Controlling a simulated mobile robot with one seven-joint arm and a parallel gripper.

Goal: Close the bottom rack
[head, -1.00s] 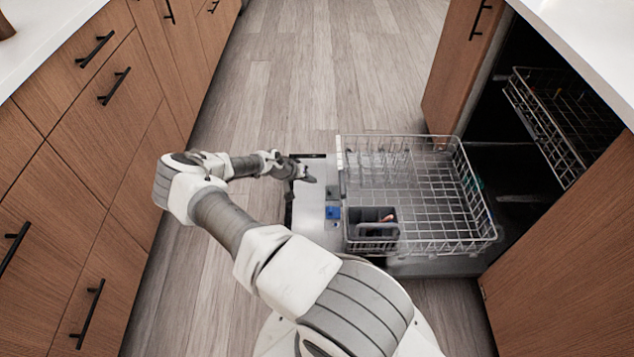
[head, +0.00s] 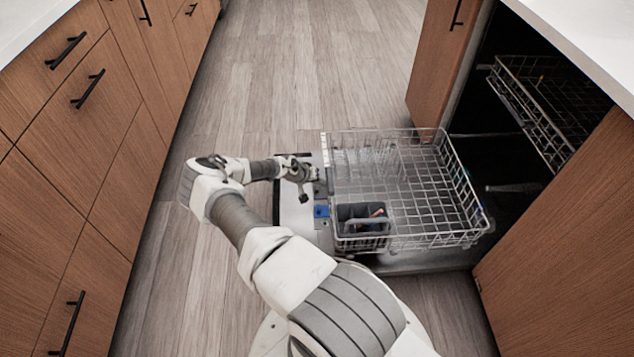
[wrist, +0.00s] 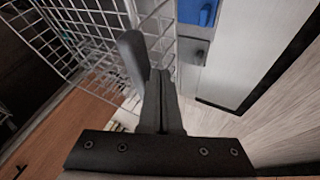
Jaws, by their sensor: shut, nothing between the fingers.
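The bottom rack (head: 425,190) is a grey wire basket, pulled out of the dishwasher over its lowered door (head: 292,213). A dark cutlery basket (head: 362,228) sits in its near left corner. My gripper (head: 311,178) is at the rack's left, outer side, low over the door. In the wrist view my gripper (wrist: 160,80) has its fingers together and empty, close beside the rack's wires (wrist: 75,35). I cannot tell whether the fingers touch the rack.
The upper rack (head: 540,110) is inside the dark dishwasher opening at the right. A blue part (head: 321,211) shows on the door. Wooden drawers (head: 75,130) line the left side. The floor (head: 300,75) beyond the door is clear.

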